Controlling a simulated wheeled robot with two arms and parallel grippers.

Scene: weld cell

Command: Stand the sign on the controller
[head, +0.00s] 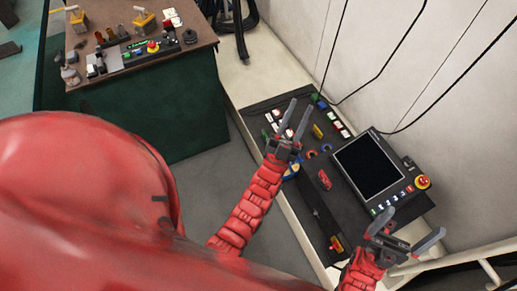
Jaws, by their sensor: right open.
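The controller (368,166) is a dark panel with a large black screen, a row of small buttons and a red emergency stop on a yellow base. It sits on the right of a long dark console top. I cannot tell for sure which thing is the sign; small yellow pieces (145,21) stand on the far cabinet, and a yellow piece (317,131) is on the console. My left gripper (299,106) is open over the console, left of the screen, with nothing visible between its fingers. My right gripper (418,220) is open and empty at the controller's near edge.
A green cabinet with a brown top (135,75) stands at upper left, crowded with switches and small parts. Coloured buttons and a red item (325,180) lie on the console. Black cables hang along the pale wall. A pale rail (468,256) is at lower right.

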